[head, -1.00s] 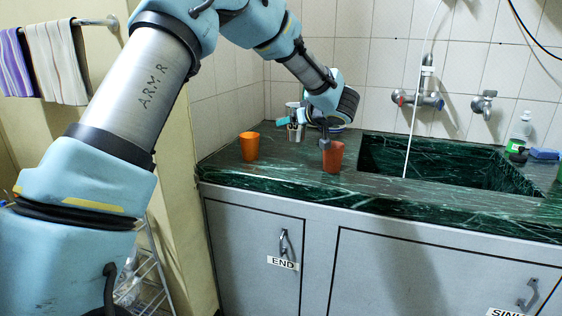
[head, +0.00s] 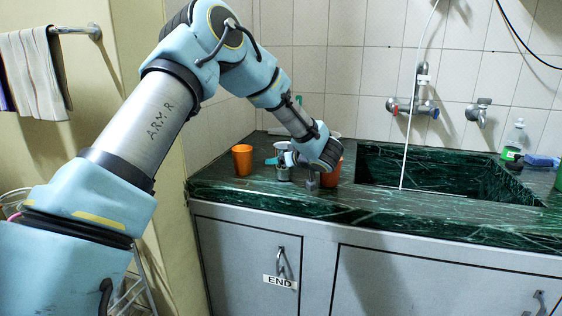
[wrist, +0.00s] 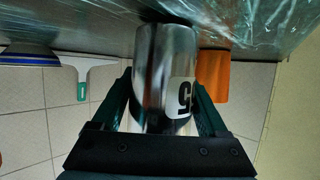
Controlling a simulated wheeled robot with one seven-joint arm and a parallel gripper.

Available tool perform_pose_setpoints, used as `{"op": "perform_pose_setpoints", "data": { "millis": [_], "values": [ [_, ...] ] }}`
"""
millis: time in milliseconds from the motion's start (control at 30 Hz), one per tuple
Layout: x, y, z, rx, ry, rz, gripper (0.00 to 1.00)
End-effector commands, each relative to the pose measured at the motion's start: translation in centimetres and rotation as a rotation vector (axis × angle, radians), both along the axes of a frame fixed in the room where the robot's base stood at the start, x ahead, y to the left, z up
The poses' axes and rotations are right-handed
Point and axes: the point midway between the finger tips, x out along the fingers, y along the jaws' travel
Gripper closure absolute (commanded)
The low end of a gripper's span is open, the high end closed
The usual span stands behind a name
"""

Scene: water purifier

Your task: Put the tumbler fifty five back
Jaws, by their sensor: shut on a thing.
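A shiny steel tumbler (wrist: 165,75) with a black "5" on its side is between the two dark fingers of my gripper (wrist: 160,97) in the wrist view. The rest of its marking is turned out of sight. My gripper is shut on it, one finger on each side. The wrist picture is upside down, and the tumbler's base is at or very near the dark counter. In the head view the steel tumbler (head: 283,173) shows beside my wrist, and my fingers are mostly hidden there.
An orange cup (head: 242,160) stands left of the tumbler; it also shows in the wrist view (wrist: 213,76). A red-orange cup (head: 331,177) stands to the right, partly behind my wrist. A squeegee (wrist: 82,70) is near the tiled wall. The green marble sink (head: 440,180) lies further right.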

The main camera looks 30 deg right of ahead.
Motion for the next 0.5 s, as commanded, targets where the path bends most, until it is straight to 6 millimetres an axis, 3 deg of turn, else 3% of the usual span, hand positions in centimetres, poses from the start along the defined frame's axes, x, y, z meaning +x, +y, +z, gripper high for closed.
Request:
{"op": "perform_pose_setpoints", "data": {
  "millis": [367, 400, 500],
  "values": [
    [0.01, -0.02, -0.55, -0.001, -0.002, 0.000, 0.88],
    [0.01, -0.01, -0.54, -0.002, -0.001, 0.001, 0.20],
    [0.01, -0.01, -0.52, -0.002, -0.001, 0.001, 0.09]
  ]
}}
